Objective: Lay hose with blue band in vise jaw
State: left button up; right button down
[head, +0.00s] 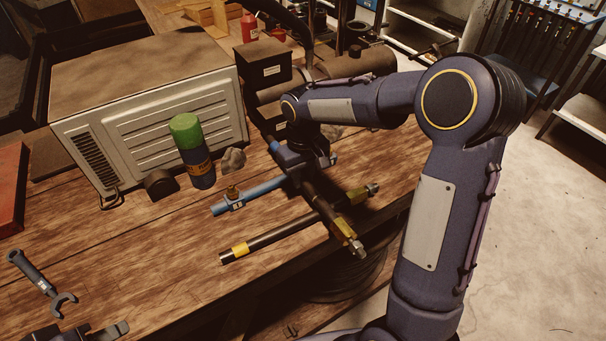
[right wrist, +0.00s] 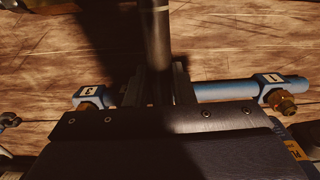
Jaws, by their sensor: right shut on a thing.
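My right gripper (head: 306,163) is shut on a dark hose (head: 324,204), gripping it along its length. The hose has a blue band (head: 273,146) near its far end and a brass fitting at its near end. In the right wrist view the fingers (right wrist: 159,90) close around the hose (right wrist: 157,38). A blue bar (head: 262,189) with labelled blocks and brass knobs lies beneath the gripper; it also shows in the right wrist view (right wrist: 225,88). I cannot make out a vise jaw for certain. My left gripper (head: 105,331) shows only partly at the bottom left edge.
A second dark hose with a yellow band (head: 290,234) lies on the bench just in front. A green-capped bottle (head: 192,150), a large grey box (head: 150,100) and a wrench (head: 42,282) are to the left.

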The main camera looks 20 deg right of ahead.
aim_at(303, 178)
jog(key=shift+f, duration=0.15)
jog(key=c, duration=1.2)
grip_release()
jog(key=shift+c, duration=0.2)
notch_tip(303, 178, up, 13)
jog(key=s+d+r+m+t+y, duration=0.1)
jog(key=s+d+t+y, duration=0.1)
jog(key=s, duration=1.1)
jog(key=s+a+f+m+t+y, duration=0.1)
jog(key=s+f, duration=0.4)
jog(key=s, duration=0.6)
jog(key=shift+s+a+f+m+t+y, duration=0.15)
jog(key=shift+a+f+m+t+y, duration=0.25)
jog(key=shift+a+m+t, duration=0.55)
jog(key=shift+a+n+t, duration=0.2)
jog(key=shift+n+t, duration=0.05)
